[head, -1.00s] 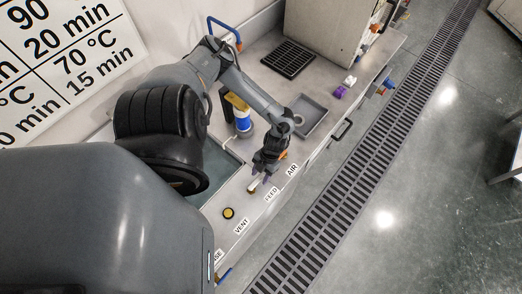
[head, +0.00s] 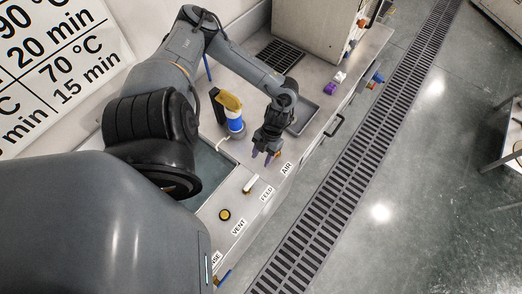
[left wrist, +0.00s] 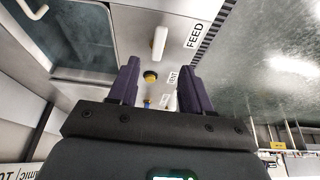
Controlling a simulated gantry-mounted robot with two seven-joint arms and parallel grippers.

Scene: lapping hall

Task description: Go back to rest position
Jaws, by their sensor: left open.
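My left gripper (head: 264,157) is open and empty above the bench front in the head view, close to the AIR label (head: 286,169). In the left wrist view its two dark purple fingers (left wrist: 158,88) stand apart with nothing between them. A white lever (head: 250,184) lies beside the FEED label (head: 267,193). The lever also shows in the left wrist view (left wrist: 159,41), beyond the fingertips and apart from them. My right gripper is not in view.
A blue and white bottle with a yellow top (head: 235,124) stands behind the gripper. A grey tray (head: 302,118), a black grate (head: 279,56) and a purple item (head: 333,88) lie farther right. A yellow-ringed button (head: 225,214) is near VENT.

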